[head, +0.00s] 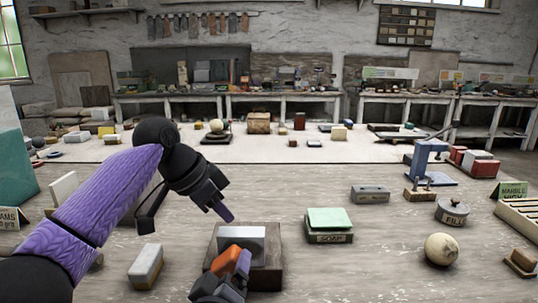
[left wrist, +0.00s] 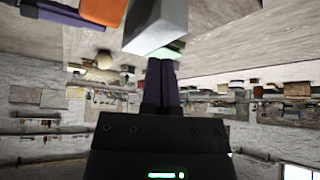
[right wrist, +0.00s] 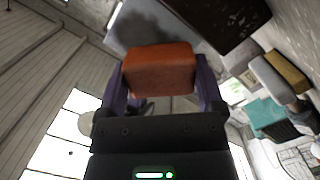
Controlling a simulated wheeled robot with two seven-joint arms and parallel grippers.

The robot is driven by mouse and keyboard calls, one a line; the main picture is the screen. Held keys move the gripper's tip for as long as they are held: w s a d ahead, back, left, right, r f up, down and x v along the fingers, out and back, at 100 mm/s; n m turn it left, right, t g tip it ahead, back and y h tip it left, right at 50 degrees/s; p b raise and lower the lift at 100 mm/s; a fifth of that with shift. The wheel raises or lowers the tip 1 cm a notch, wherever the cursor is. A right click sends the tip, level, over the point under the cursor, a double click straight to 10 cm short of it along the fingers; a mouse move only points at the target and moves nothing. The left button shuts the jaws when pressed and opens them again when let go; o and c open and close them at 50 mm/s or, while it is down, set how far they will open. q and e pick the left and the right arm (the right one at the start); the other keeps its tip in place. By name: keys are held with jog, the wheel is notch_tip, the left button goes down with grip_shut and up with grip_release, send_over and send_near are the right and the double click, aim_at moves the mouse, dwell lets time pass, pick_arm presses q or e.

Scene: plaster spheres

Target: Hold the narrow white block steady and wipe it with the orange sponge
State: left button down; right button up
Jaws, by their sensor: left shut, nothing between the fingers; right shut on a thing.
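The narrow white block (head: 256,246) sits on a dark brown wooden stand (head: 268,279) at the front middle of the table. In the right wrist view its face (right wrist: 150,25) has a dark grey smudge. My left gripper (head: 224,212) is shut and empty, just above and behind the block. In the left wrist view its closed fingertips (left wrist: 162,64) are close to the block (left wrist: 158,22); I cannot tell whether they touch. My right gripper (right wrist: 160,85) is shut on the orange sponge (right wrist: 160,68), in front of the block. The sponge (head: 227,260) partly hides the block.
A green-topped soap box (head: 330,238) stands right of the stand. A pale block (head: 146,264) lies to its left. Farther right are a grey block (head: 370,194), a lidded pot (head: 452,211) and a plaster sphere (head: 441,249). Bare tabletop lies between these.

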pick_arm(q)
jog(key=shift+s+f, duration=0.1)
jog(key=shift+f, duration=1.15)
dwell(1.2)
pick_arm(e)
jog(key=shift+w, duration=0.1)
jog(key=shift+w, duration=0.15)
pick_arm(q)
jog(key=shift+f, duration=0.1)
pick_arm(e)
jog(key=shift+w, duration=0.6)
